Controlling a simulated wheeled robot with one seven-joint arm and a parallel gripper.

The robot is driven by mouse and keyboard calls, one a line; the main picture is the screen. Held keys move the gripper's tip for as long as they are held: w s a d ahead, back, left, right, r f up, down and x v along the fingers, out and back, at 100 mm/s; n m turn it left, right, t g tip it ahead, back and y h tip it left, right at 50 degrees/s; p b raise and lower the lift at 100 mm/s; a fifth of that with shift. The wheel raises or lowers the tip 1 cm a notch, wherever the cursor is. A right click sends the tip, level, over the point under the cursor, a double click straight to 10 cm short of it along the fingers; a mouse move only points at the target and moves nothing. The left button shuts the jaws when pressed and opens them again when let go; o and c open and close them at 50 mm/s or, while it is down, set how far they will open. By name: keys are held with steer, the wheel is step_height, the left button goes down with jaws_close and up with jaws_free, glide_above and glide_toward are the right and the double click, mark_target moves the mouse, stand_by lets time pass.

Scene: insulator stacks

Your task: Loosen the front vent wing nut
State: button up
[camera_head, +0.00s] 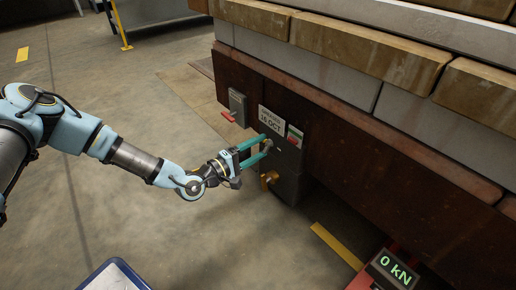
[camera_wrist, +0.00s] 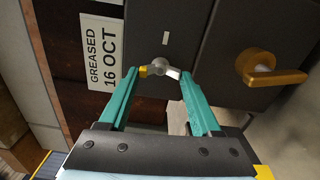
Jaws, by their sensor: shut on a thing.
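The wing nut (camera_wrist: 159,66) is a small grey hub with one yellow wing and one pale wing, on a dark box face (camera_wrist: 195,22). My gripper (camera_wrist: 157,74) has its teal fingers on either side of it, their tips at the two wings, shut on the nut. In the head view my gripper (camera_head: 263,149) reaches the dark box (camera_head: 289,165) under the stack from the left. The nut (camera_head: 269,144) is small there and partly hidden by the fingers.
A brass lever (camera_wrist: 262,68) sticks out right of the nut. A label reading "GREASED 16 OCT" (camera_head: 271,123) is beside it. A grey box with a red lever (camera_head: 228,116) is further left. A "0 kN" display (camera_head: 392,268) stands at lower right. The floor left is open.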

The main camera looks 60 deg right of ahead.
steer(key=o, duration=1.4)
steer(key=p+v, duration=0.3)
steer(key=v, duration=0.8)
steer(key=shift+s+p, duration=0.1)
steer(key=shift+p, duration=0.2)
